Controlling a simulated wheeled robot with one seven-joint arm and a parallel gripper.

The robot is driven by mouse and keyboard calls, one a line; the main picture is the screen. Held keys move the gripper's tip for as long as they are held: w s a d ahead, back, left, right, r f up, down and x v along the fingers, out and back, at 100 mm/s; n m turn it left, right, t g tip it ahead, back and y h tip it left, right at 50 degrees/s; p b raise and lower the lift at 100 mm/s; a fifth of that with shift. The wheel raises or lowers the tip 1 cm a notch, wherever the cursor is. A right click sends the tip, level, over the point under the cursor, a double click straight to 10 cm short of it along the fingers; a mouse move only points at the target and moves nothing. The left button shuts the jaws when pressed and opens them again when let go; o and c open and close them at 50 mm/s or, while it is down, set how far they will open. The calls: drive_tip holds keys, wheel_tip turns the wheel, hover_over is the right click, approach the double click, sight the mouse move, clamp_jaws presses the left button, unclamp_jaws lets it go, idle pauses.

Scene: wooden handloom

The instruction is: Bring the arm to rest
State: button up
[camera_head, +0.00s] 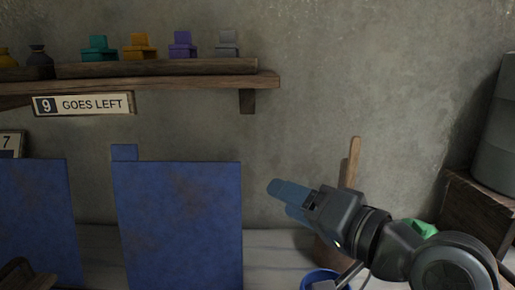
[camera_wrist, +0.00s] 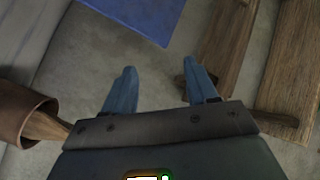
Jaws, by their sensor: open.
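My gripper (camera_head: 280,200) is at the right of the middle in the head view, with its blue fingers pointing left. It is in front of the grey wall and to the right of the larger blue panel (camera_head: 185,225). In the wrist view my gripper (camera_wrist: 156,88) has its two blue fingers spread wide apart, with nothing between them. The gripper is open and empty.
A wooden shelf (camera_head: 170,84) with several coloured blocks and a "9 GOES LEFT" sign (camera_head: 84,104) are at upper left. A wooden handle (camera_head: 352,162) stands close behind my gripper. A blue container (camera_head: 318,276) is below. A wooden crate (camera_head: 478,215) is at right.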

drive_tip(key=s+d+f+m+t+h, duration=0.2)
drive_tip(key=s+d+f+h, duration=0.2)
drive_tip(key=s+f, duration=0.45)
drive_tip(key=s+d+f+m+t+h, duration=0.1)
drive_tip(key=s+d+f+m+h, duration=0.1)
drive_tip(key=s+d+f+h, duration=0.45)
drive_tip(key=s+d+n, duration=0.2)
drive_tip(key=s+n, duration=0.1)
drive_tip(key=s, duration=0.9)
drive_tip(key=s+d+f+n+g+p, duration=0.1)
drive_tip(key=s+d+n, duration=0.2)
drive_tip(key=s, duration=0.9)
drive_tip(key=shift+s+d+f+n+h, duration=0.25)
drive_tip(key=shift+s+n+h, duration=0.1)
drive_tip(key=shift+s+n, duration=0.05)
